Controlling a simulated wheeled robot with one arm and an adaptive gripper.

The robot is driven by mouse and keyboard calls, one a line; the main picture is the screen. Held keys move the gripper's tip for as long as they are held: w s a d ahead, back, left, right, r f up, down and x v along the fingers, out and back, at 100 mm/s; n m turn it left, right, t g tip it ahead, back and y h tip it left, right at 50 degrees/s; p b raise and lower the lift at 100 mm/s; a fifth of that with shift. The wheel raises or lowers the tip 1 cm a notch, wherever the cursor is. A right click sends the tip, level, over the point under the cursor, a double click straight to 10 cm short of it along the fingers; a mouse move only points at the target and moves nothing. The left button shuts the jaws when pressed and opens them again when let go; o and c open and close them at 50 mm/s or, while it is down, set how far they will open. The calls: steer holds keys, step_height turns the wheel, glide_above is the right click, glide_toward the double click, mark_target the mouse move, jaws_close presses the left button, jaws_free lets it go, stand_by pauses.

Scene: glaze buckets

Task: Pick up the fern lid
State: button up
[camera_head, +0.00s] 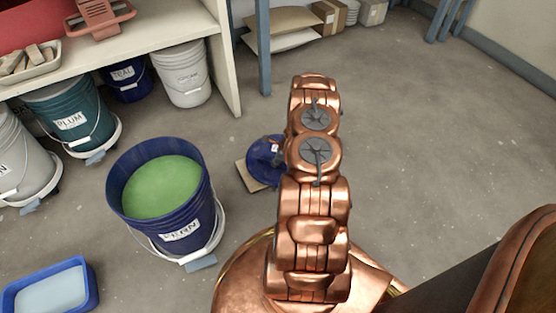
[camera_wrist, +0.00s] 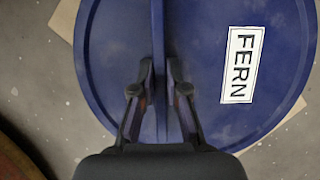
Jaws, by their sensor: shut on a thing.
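The fern lid (camera_wrist: 205,35) is a round blue disc with a raised rib across its middle and a white label reading FERN. In the wrist view my gripper (camera_wrist: 160,68) is shut on that rib, one finger on each side. In the head view the lid (camera_head: 262,160) lies low near the floor, partly hidden behind my copper arm, over a tan board. Whether it touches the board I cannot tell. The fern bucket (camera_head: 187,215), blue and open with green glaze inside, stands to the left of the lid.
A tan board (camera_head: 246,178) lies on the floor under the lid. A blue tray (camera_head: 90,285) is at the lower left. Several buckets, including the plum one (camera_head: 65,108), stand under a shelf (camera_head: 160,35). The floor to the right is clear.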

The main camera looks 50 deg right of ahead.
steer(key=shift+r, duration=0.2)
jaws_close()
stand_by(0.3)
steer(key=shift+r, duration=0.9)
step_height(320, 180, up, 2)
steer(key=shift+r+p, duration=0.1)
steer(key=shift+p, duration=0.75)
steer(key=a, duration=0.1)
steer(key=s+a, duration=0.1)
steer(key=a, duration=0.1)
steer(key=s+a+r+p, duration=0.1)
steer(key=s+a, duration=0.3)
steer(key=a, duration=0.8)
